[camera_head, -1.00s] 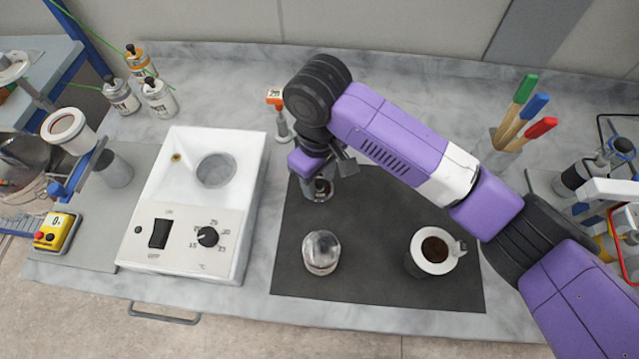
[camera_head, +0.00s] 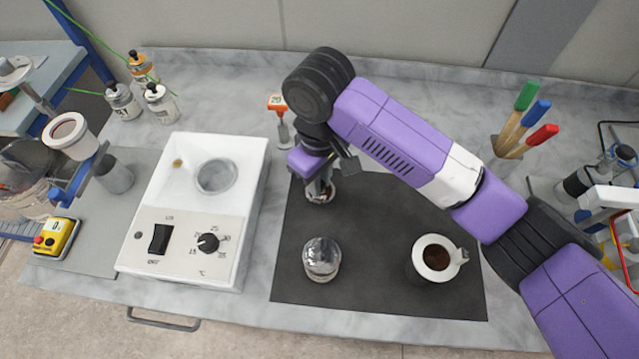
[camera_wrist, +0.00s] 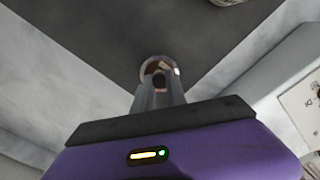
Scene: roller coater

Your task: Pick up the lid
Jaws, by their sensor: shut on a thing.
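My gripper (camera_wrist: 159,88) points down in the wrist view, its two fingers close together on a small dark knob, which I take to be the lid's. Around the knob shows a round rim (camera_wrist: 146,68) with brownish stuff inside; I cannot tell whether lid or vessel forms this ring. In the head view, my gripper (camera_head: 318,177) is over the small round vessel (camera_head: 321,199) at the back left of the dark mat (camera_head: 380,296). The lid's body is mostly hidden there by the gripper, and any gap below it is unclear.
On the mat stand a clear rounded glass piece (camera_head: 322,262) and a white mug (camera_head: 437,276) with dark contents. A white heating device (camera_head: 190,228) is left of the mat. A small orange-topped tool (camera_head: 279,112) stands behind. Colored-handled brushes (camera_head: 525,120) are at right.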

